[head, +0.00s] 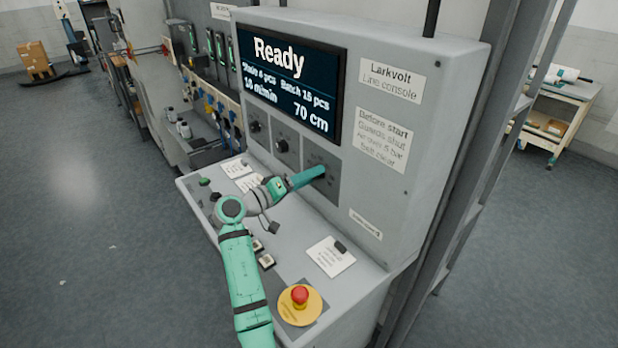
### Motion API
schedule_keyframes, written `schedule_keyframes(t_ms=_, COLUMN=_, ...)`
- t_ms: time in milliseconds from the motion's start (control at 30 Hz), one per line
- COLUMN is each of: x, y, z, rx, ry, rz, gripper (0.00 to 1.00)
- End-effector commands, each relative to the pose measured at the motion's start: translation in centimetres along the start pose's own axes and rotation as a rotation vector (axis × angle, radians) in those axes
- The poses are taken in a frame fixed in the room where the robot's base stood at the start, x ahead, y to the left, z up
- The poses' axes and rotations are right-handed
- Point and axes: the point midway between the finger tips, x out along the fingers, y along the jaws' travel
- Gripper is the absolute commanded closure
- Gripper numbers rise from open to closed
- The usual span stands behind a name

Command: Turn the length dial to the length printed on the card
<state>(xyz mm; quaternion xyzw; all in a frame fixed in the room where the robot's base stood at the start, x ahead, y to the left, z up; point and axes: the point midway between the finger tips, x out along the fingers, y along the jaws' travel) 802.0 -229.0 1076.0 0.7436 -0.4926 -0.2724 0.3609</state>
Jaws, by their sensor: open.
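My gripper (316,174) is open, its tip up against or just in front of the third dial plate (322,160) on the console face. The dial on that plate is hidden behind the gripper, so I cannot tell whether the fingers are around it or touching it. The screen (291,84) reads "Ready" and "70 cm", with smaller lines above. A white card (331,262) with a dark clip lies on the sloping ledge; its print is too small to read. More white cards (236,169) lie farther left, partly hidden by my arm.
Two other dials (282,146) sit left of the gripper. A red emergency stop (299,295) on a yellow base stands at the ledge's near end. Square buttons (266,261) are close beside my arm. Open floor (95,240) lies left; a trolley (560,105) stands right.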

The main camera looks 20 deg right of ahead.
Motion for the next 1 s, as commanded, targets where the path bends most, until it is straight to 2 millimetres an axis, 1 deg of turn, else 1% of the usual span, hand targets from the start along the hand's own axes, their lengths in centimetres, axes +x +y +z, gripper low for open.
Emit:
schedule_keyframes(t_ms=167, x=-1.1, y=0.0, z=-0.1, rx=0.001, ry=0.002, rz=0.000, gripper=0.50)
schedule_keyframes(t_ms=267, x=-2.7, y=-0.1, z=-0.1, rx=0.000, ry=0.004, rz=-0.001, gripper=0.50)
schedule_keyframes(t_ms=400, x=-5.4, y=-0.1, z=-0.1, rx=0.000, ry=0.003, rz=-0.002, gripper=0.50)
schedule_keyframes(t_ms=600, x=-8.8, y=-0.1, z=0.0, rx=0.000, ry=0.003, rz=-0.001, gripper=0.50)
schedule_keyframes(t_ms=800, x=-10.5, y=-0.1, z=0.0, rx=0.000, ry=0.001, rz=-0.001, gripper=0.50)
schedule_keyframes(t_ms=1000, x=-10.8, y=0.0, z=0.1, rx=0.000, ry=-0.001, rz=0.000, gripper=0.50)
